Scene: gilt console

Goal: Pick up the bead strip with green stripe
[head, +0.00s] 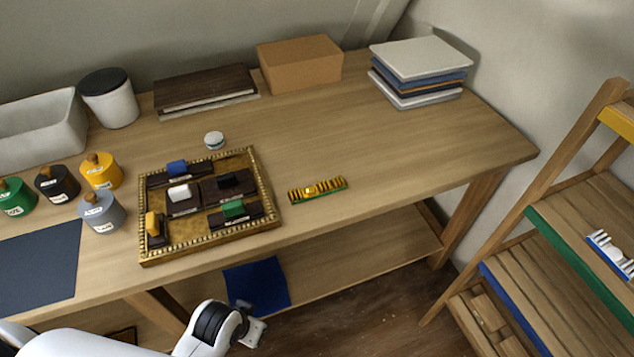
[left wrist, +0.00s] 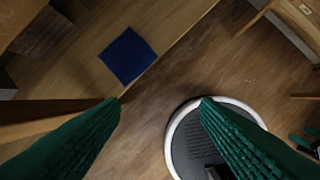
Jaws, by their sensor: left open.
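The bead strip with green stripe (head: 318,190) lies on the wooden table, right of the gilt tray. It has yellow and dark beads and a thin green edge along its front. My left arm's end shows low in the head view, in front of the table and below its top, well apart from the strip. In the left wrist view my left gripper (left wrist: 160,102) is open and empty, with two green ribbed fingers pointing down over the floor. The strip is not in the left wrist view. My right gripper is in neither view.
The gilt tray (head: 260,220) holds dark blocks with coloured knobs. Several knobbed weights (head: 101,212) stand left of it. A cardboard box (head: 299,66) and stacked books (head: 417,72) are at the back. A wooden shelf rack (head: 560,270) stands right. A blue cloth (head: 257,284) lies below.

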